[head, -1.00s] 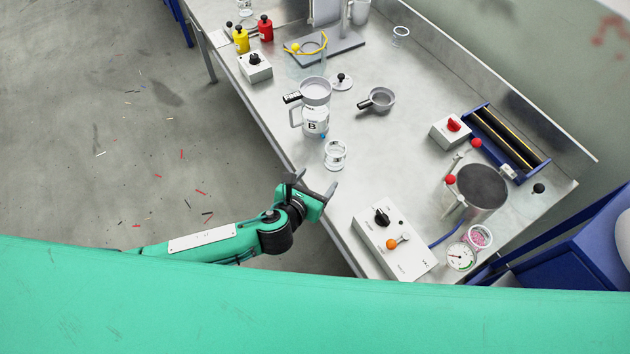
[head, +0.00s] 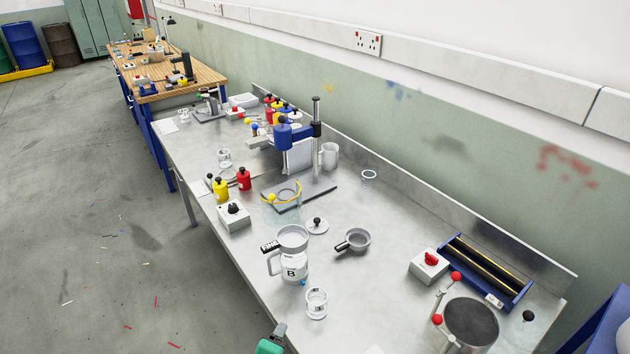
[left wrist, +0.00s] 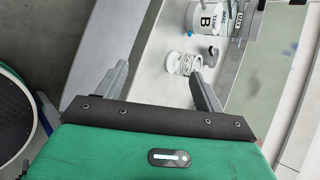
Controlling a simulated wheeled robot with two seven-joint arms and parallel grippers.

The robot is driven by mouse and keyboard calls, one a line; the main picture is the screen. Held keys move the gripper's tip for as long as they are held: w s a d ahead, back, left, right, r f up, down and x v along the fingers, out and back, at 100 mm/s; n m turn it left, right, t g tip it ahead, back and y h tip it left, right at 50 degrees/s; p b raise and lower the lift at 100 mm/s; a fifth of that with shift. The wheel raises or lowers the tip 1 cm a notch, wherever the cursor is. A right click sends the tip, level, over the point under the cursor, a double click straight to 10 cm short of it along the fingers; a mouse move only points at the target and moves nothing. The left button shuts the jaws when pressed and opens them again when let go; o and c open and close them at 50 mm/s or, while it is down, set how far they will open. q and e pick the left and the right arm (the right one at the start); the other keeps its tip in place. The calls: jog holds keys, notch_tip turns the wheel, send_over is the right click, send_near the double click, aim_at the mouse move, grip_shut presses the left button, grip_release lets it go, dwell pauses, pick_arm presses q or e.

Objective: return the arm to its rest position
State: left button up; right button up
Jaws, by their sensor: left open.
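My left gripper (head: 272,341) shows only in part at the bottom edge of the head view, beside the front edge of the steel bench (head: 232,262). In the left wrist view its two grey fingers (left wrist: 160,72) are spread apart with nothing between them. A small clear glass jar (head: 316,303) stands on the bench just right of the gripper; it also shows beyond the fingers in the left wrist view (left wrist: 183,63). Most of my left arm is out of the head view. My right gripper is not seen.
A small grey pan (head: 353,241), a white box with a red knob (head: 429,265) and a dark-topped cylinder (head: 471,322) stand to the right. A stand with a blue head (head: 290,135) rises farther back. The floor (head: 95,235) left of the bench is clear except for small scraps.

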pick_arm(q)
jog(key=s+a+n+g+y, duration=0.1)
jog(key=s+a+n+g, duration=0.2)
jog(key=s+a+n, duration=0.55)
jog(key=s+a+n+g, duration=0.45)
jog(key=s+n, duration=0.45)
jog(key=n, duration=0.4)
jog(key=s+a+f+x, duration=0.1)
jog(key=s+x, duration=0.2)
jog(key=x, duration=1.2)
jog(key=s+a+f+x, duration=0.1)
jog(key=s+x, duration=0.3)
jog(key=x, duration=1.1)
jog(key=s+a+f+g, duration=0.1)
jog(key=s+f, duration=0.8)
jog(key=f, duration=0.1)
jog(key=s+a+f, duration=0.2)
jog(key=s+f, duration=0.7)
jog(key=f, duration=0.1)
jog(key=shift+a+m+g+y, duration=0.3)
jog(key=shift+m+g, duration=0.05)
jog(key=shift+s+a+f, duration=0.1)
jog(key=shift+s+f, duration=0.1)
jog(key=shift+s, duration=0.4)
jog(key=shift+c, duration=0.3)
